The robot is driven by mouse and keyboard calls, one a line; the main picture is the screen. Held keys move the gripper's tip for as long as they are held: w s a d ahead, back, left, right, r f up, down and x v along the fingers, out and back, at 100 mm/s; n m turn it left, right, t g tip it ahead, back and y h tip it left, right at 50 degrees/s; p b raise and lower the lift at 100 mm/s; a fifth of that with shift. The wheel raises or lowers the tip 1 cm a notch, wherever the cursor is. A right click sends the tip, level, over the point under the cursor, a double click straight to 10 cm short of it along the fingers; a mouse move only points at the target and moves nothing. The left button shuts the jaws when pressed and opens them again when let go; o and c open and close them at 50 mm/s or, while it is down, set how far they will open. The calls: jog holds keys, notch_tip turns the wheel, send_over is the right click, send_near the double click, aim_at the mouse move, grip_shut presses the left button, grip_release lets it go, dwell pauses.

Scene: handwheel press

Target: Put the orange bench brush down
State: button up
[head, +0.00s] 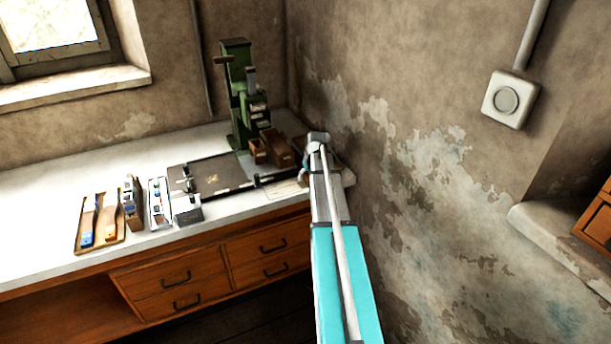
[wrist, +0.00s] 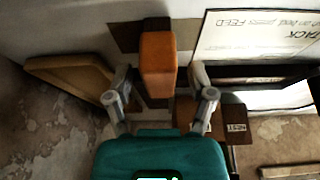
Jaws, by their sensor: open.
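The orange bench brush (wrist: 158,65) shows in the wrist view as an orange block with a dark end at the top. It lies between the two fingers of my gripper (wrist: 160,75). The fingers are spread, with a visible gap on each side of the brush. A dark brown patch (wrist: 126,37) shows behind the brush; whether the brush rests on it I cannot tell. In the head view my arm reaches to the right end of the bench (head: 120,165), and it hides the brush and most of the gripper.
A wooden tray (wrist: 75,70) is close on the left in the wrist view, and a printed card (wrist: 250,35) is on the right. A small box with a label (wrist: 236,122) is below the card. The green press (head: 238,95) and brown boxes (head: 277,150) stand left of my arm; the wall is close on its right.

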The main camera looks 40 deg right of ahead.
jog(key=p+v, duration=1)
jog(key=v, duration=0.1)
jog(key=shift+r, duration=0.3)
jog(key=shift+s, duration=0.15)
dwell(0.8)
jog(key=s+a+f+n+g+y, duration=0.1)
jog(key=s+a+n+g, duration=0.15)
jog(key=a, duration=2.35)
jog(key=s+a+g, duration=0.1)
jog(key=s+a, duration=0.4)
jog(key=a, duration=0.3)
jog(key=s+a+g, duration=0.1)
jog(key=s+a, duration=0.4)
jog(key=a, duration=0.4)
jog(key=shift+a+f, duration=0.2)
jog(key=shift+f, duration=0.05)
jog(key=shift+s, duration=0.1)
